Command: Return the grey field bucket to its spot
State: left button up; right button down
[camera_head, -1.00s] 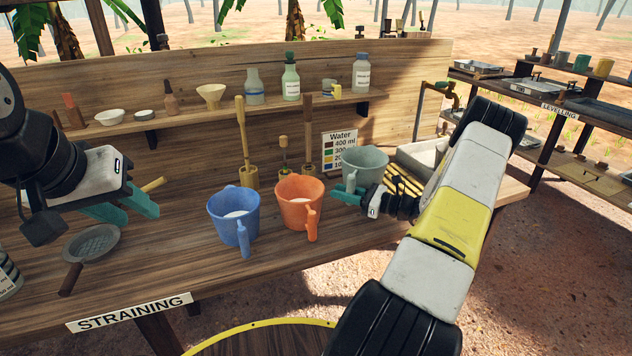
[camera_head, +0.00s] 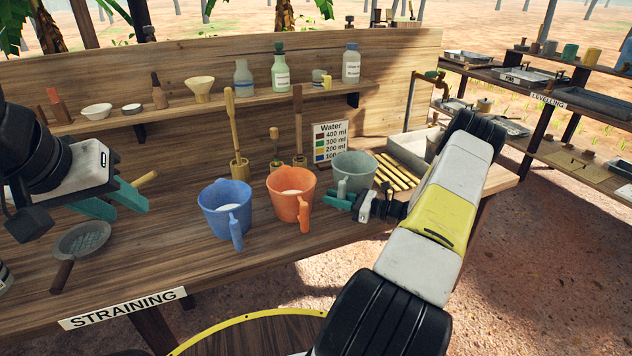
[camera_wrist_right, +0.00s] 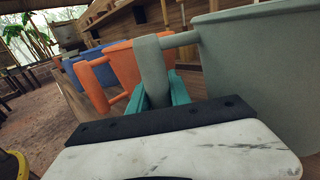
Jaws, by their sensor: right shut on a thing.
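The grey field bucket (camera_head: 355,170) stands upright on the wooden bench, right of the orange bucket (camera_head: 290,190) and the blue bucket (camera_head: 222,205). In the right wrist view the grey bucket (camera_wrist_right: 265,70) fills the right side, with its handle between the teal fingers. My right gripper (camera_head: 342,200) is shut on that handle; it also shows in the right wrist view (camera_wrist_right: 160,98). My left gripper (camera_head: 120,202) is open and empty above the left part of the bench.
A sieve (camera_head: 82,240) lies below my left gripper. A Water sign (camera_head: 330,143), wooden sticks (camera_head: 395,172) and a pale basin (camera_head: 415,150) stand behind and right of the grey bucket. Bottles line the shelf (camera_head: 215,110).

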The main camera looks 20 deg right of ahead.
jog(key=shift+f, duration=0.7)
dwell(0.4)
jog(key=c, duration=1.1)
grip_release()
jog(key=shift+f, duration=0.1)
